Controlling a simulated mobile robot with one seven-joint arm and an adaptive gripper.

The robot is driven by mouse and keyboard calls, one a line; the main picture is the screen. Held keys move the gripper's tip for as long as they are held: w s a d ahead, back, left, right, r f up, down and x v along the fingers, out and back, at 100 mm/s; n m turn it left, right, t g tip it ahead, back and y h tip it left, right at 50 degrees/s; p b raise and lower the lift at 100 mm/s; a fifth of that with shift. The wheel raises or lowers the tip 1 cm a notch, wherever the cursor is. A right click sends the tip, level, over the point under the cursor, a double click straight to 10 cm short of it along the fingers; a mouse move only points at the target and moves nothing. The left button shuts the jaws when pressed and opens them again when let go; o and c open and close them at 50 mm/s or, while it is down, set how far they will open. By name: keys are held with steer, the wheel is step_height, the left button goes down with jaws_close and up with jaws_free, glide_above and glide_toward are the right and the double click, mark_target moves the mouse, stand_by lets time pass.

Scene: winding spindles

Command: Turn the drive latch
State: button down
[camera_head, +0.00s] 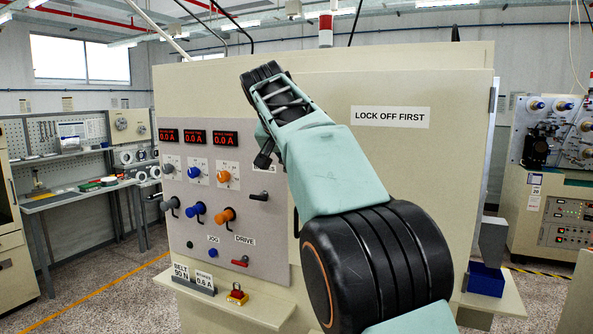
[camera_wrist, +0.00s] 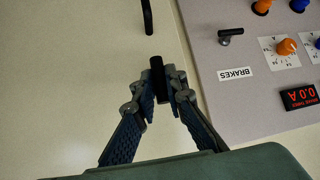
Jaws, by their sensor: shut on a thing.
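My gripper (camera_wrist: 162,92) is shut on a short black bar (camera_wrist: 157,70) in the wrist view. The bar's far end sticks out past the fingertips, over the cream cover; whether it is fixed to the cover cannot be told. In the head view my gripper (camera_head: 265,156) is in front of the panel's upper right edge, and the arm hides part of the cover. A DRIVE label (camera_head: 245,240) is on the lower panel, with a red lever (camera_head: 240,262) below it. No label marks the held bar as the drive latch.
A black lever (camera_wrist: 231,36) is beside the BRAKES label (camera_wrist: 235,74). Another black handle (camera_wrist: 148,16) is on the cover (camera_wrist: 80,60). Blue knobs (camera_head: 195,212) and orange knobs (camera_head: 223,215) stick out of the grey panel. A ledge (camera_head: 225,305) runs below, with a red padlock (camera_head: 237,293).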

steer(key=c, duration=2)
jaws_free()
steer(key=shift+o, duration=0.2)
steer(key=v, duration=1.2)
